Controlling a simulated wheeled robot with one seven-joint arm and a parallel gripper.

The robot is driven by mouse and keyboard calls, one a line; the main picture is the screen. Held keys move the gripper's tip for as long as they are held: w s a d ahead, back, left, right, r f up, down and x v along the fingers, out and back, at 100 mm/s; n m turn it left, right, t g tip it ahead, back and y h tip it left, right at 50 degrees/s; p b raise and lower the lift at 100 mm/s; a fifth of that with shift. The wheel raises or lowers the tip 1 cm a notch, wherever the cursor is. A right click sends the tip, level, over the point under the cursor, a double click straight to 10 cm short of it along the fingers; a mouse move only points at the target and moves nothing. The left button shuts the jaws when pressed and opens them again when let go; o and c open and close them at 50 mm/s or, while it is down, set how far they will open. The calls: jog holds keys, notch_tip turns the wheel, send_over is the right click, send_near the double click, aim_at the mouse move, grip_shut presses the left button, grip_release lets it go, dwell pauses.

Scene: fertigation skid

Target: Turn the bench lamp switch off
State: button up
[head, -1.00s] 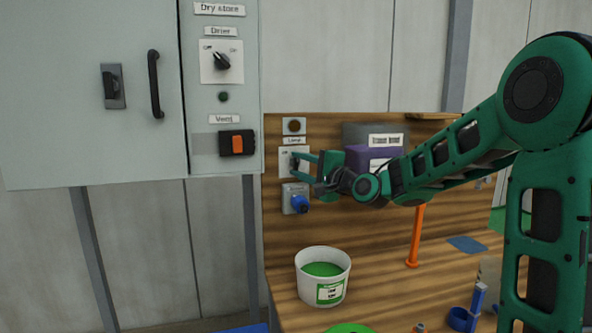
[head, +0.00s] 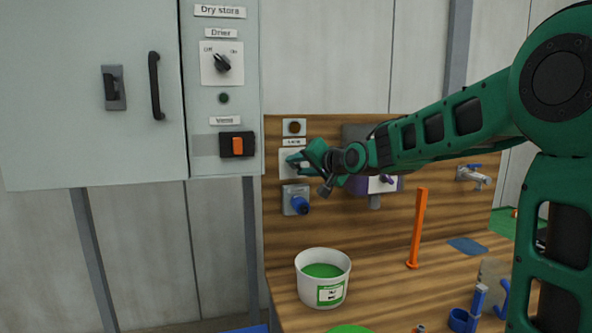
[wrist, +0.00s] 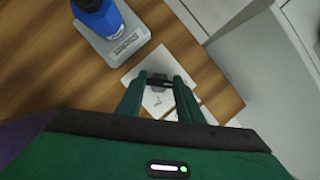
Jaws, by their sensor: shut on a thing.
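The lamp switch is a white plate (head: 284,168) on the wooden backboard, under a small label reading Lamp (head: 293,142). In the wrist view its dark knob (wrist: 157,79) stands on the white plate (wrist: 152,103). My gripper (head: 293,160) is at the plate in the head view and hides most of the knob. In the wrist view my gripper (wrist: 160,84) has one finger on each side of the knob and is shut on it. I cannot read the knob's pointer direction.
A round brown button or lamp (head: 294,127) sits above the switch. A blue connector (head: 299,204) juts out below it. The grey cabinet (head: 90,90) stands to the left. A white tub of green stuff (head: 323,277) and an orange post (head: 418,228) stand on the bench.

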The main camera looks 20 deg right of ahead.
jog(key=shift+s+a+f+n+g, duration=0.1)
jog(key=shift+a+f+n+g, duration=0.05)
jog(key=shift+f+n+g, duration=0.2)
dwell(0.3)
jog(key=o, duration=1.1)
jog(key=shift+r, duration=0.15)
jog(key=shift+r, duration=0.1)
jog(key=v, duration=1)
jog(key=shift+s, duration=0.3)
